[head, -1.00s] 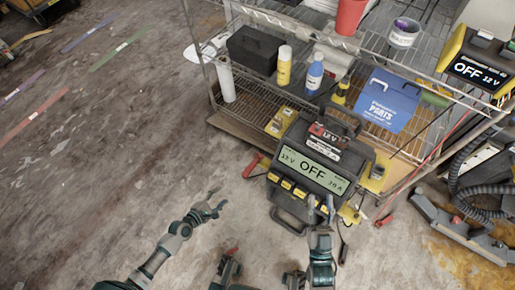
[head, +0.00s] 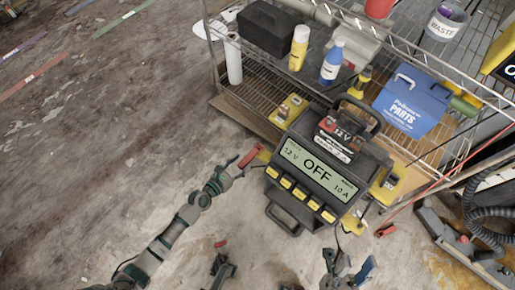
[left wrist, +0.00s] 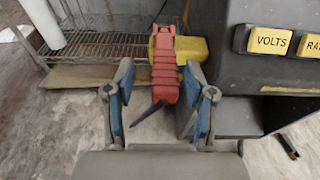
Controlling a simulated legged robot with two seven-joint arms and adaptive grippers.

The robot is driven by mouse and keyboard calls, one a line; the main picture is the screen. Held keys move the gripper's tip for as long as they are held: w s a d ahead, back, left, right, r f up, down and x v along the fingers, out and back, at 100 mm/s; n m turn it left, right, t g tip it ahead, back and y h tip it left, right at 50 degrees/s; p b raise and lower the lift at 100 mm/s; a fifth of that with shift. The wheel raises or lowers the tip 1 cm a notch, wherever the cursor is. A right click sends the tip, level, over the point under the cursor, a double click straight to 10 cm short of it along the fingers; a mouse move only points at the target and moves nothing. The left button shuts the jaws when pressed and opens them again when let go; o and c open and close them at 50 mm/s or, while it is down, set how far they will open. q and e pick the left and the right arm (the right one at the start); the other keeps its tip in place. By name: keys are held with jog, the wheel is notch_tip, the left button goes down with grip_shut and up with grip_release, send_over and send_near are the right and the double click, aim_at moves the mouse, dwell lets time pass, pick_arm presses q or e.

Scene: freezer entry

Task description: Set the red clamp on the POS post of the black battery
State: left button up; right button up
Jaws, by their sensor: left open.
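The red clamp (head: 250,157) sits at the left side of the charger, against a yellow holder (left wrist: 190,48). In the left wrist view the red clamp (left wrist: 165,75) stands between my left gripper's spread fingers, with gaps on both sides. My left gripper (head: 232,172) is open just beside it.
The charger (head: 320,175) reads OFF, 12 V, 10 A. Behind it a wire shelf (head: 262,90) holds a black box (head: 270,30), a yellow bottle (head: 299,47), a blue bottle (head: 332,60) and a blue parts box (head: 412,100).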

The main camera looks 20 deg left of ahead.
aim_at(250, 156)
pick_arm(q)
jog(key=x, duration=0.3)
jog(key=d+b+x, duration=0.1)
jog(key=x, duration=0.1)
jog(key=shift+w+r, duration=0.15)
jog(key=shift+w, duration=0.1)
jog(key=shift+a+r, duration=0.1)
jog(key=shift+a, duration=0.2)
jog(key=c, duration=1)
jog(key=shift+d+r, duration=0.1)
jog(key=shift+d, duration=0.15)
grip_shut()
